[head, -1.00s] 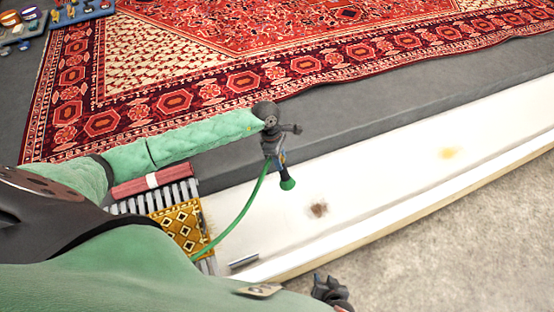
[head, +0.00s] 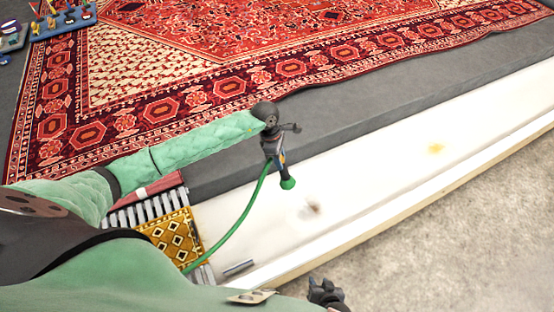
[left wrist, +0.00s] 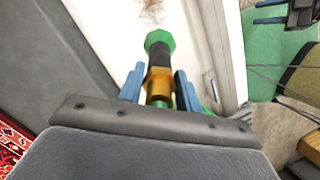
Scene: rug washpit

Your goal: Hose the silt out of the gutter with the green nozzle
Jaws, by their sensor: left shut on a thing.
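My left gripper (head: 279,157) is shut on the green nozzle (head: 288,184) and holds it over the white gutter (head: 375,172). In the left wrist view the green tip (left wrist: 160,40) points away from me, with a dark barrel and brass collar between my blue fingers (left wrist: 160,90). A small, faint brown silt patch (head: 314,208) lies in the gutter just past the tip. It also shows near the top of the left wrist view (left wrist: 152,10). A yellowish patch (head: 436,148) lies further right along the gutter. My right gripper (head: 327,292) is low in the head view; its jaws are unclear.
A green hose (head: 240,222) runs from the nozzle down to the left. A grating (head: 155,206) with a gold patterned piece (head: 172,238) lies at the gutter's left end. A red patterned rug (head: 200,95) lies behind a grey ledge (head: 350,118). Speckled floor (head: 450,235) is clear in front.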

